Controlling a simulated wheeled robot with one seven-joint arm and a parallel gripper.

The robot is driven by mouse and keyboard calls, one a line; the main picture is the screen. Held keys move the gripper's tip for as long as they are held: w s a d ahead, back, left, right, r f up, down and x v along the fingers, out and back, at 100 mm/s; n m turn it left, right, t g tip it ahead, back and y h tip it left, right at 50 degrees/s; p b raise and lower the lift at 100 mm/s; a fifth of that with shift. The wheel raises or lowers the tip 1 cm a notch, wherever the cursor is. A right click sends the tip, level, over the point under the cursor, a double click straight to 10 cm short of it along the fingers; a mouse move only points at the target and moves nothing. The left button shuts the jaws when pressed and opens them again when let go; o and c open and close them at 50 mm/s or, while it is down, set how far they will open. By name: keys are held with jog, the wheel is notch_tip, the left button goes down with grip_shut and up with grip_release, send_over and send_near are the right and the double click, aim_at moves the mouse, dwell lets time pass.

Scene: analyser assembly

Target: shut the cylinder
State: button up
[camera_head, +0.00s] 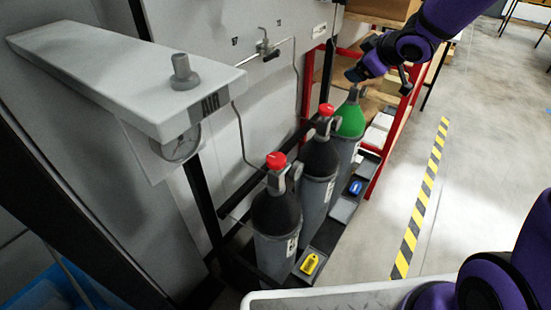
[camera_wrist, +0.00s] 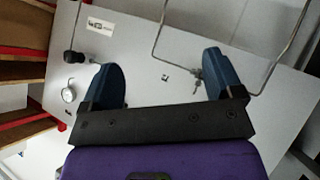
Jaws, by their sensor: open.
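Three gas cylinders stand in a row in the head view. The near cylinder (camera_head: 275,215) and the middle cylinder (camera_head: 319,165) have black shoulders and red knobs (camera_head: 276,160) (camera_head: 326,109). The far cylinder (camera_head: 350,121) has a green shoulder and a grey valve top; no red knob shows on it. My gripper (camera_head: 356,74) is just above the green cylinder's valve; I cannot tell whether it touches. In the wrist view my gripper (camera_wrist: 163,78) is open, its two blue fingers wide apart with nothing between them. No cylinder shows in the wrist view.
A grey panel (camera_wrist: 150,40) with thin pipes and a small valve (camera_wrist: 195,76) lies beyond the fingers. An AIR shelf (camera_head: 110,75) with a gauge (camera_head: 181,146) juts out at left. A red-framed rack (camera_head: 376,170) stands behind the cylinders. Floor at right is clear.

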jog(key=w+a+f+n+g+y, duration=0.25)
jog(key=a+f+y, duration=0.2)
jog(key=f, duration=0.35)
jog(key=n+g+y, duration=0.6)
jog(key=g+y, duration=0.3)
jog(key=y, duration=0.1)
send_near(275, 158)
jog(key=shift+m, duration=0.25)
jog(key=a, duration=1)
jog(key=shift+s+f, duration=0.3)
jog(key=shift+s, duration=0.05)
jog(key=c, duration=0.9)
